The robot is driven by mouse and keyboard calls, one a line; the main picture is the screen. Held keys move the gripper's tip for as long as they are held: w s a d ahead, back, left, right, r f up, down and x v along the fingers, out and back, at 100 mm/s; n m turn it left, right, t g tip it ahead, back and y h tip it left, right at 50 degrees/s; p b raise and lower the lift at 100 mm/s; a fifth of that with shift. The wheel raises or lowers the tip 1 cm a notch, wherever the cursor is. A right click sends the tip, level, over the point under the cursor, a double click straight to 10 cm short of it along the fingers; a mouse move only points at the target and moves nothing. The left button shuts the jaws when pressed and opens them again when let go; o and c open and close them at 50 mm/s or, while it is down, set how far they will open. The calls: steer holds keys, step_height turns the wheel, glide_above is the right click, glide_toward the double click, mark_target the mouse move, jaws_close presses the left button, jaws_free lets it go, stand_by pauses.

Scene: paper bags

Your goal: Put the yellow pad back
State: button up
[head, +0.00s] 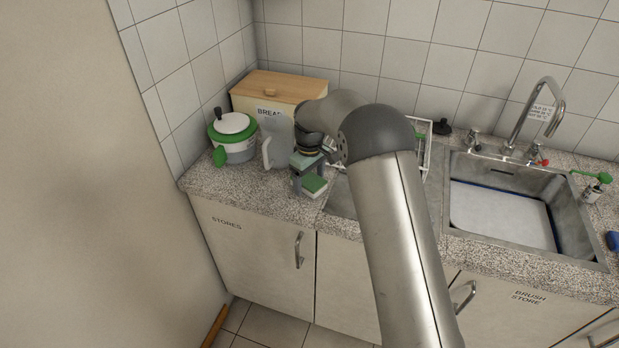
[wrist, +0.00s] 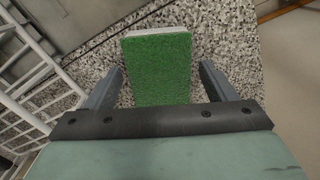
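A pad with a green top and a pale edge (wrist: 160,62) lies between the fingers of my gripper (wrist: 162,72) in the wrist view. Speckled counter shows between the pad and the right finger; the left finger is very close to the pad. The fingers are apart and look open around it. In the head view the green pad (head: 314,184) is just below my gripper (head: 309,174), near the counter's front edge. I cannot tell whether it rests on the counter. I see no yellow face on it and no other pad.
A white wire rack (wrist: 28,85) stands left of the pad in the wrist view. The sink (head: 470,165) is to the right.

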mark_target(309, 180)
step_height(309, 180, up, 11)
steer(key=b, duration=0.1)
steer(key=s+d+r+m, duration=0.2)
steer(key=s+d+r, duration=0.3)
steer(key=s+d, duration=0.15)
steer(key=s+d+f+m, duration=0.1)
steer(key=s+d, duration=0.3)
steer(key=s, duration=0.6)
steer(key=s+d+f+m, duration=0.2)
steer(key=s+d+m, duration=0.2)
steer(key=s, duration=0.7)
steer(key=s+d+f+m, duration=0.1)
steer(key=s+d+m, duration=0.2)
steer(key=s, duration=0.8)
steer(key=shift+d+f+t, duration=0.4)
